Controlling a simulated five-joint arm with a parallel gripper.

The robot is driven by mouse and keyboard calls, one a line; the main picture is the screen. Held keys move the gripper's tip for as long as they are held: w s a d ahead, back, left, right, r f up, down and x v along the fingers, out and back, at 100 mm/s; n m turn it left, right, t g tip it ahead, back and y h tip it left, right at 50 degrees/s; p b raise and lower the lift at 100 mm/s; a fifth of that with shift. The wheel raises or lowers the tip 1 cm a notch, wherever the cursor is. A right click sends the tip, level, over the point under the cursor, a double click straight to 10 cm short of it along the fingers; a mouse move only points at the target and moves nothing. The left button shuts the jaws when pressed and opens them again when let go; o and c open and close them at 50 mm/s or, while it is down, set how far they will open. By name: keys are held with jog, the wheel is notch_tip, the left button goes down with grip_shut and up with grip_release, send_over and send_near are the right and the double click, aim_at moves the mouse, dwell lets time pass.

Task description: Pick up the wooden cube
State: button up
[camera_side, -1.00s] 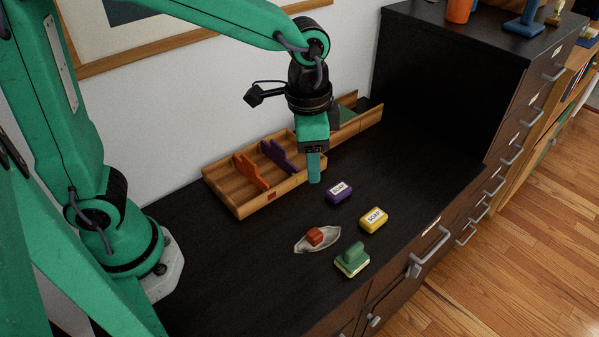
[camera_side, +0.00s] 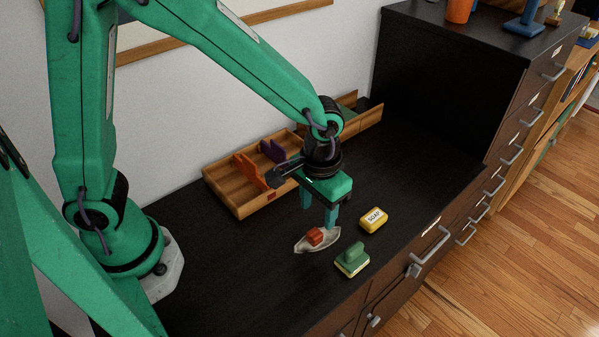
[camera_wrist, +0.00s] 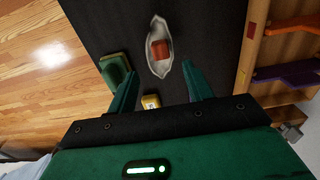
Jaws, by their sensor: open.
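The wooden cube (camera_side: 315,236) is a small reddish-brown block lying in a pale, boat-shaped dish (camera_side: 301,247) on the black desktop. In the wrist view the cube (camera_wrist: 160,49) sits in the dish (camera_wrist: 160,70), beyond and roughly between my fingertips. My gripper (camera_side: 319,210) is open and empty, pointing down above and slightly behind the dish. Both of its fingers show in the wrist view (camera_wrist: 160,72). The fingers look apart from the cube; the exact height of the gap is unclear.
A wooden divided tray (camera_side: 240,209) with orange and purple dividers lies along the wall. The desktop's front edge is near; its left part is clear.

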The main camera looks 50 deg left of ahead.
aim_at(317, 231)
jog(key=shift+f, duration=0.9)
jog(key=shift+f, duration=0.15)
jog(key=shift+w+a+f, duration=0.1)
jog(key=shift+w+f, duration=0.05)
jog(key=shift+f, duration=2.3)
jog(key=c, duration=1.1)
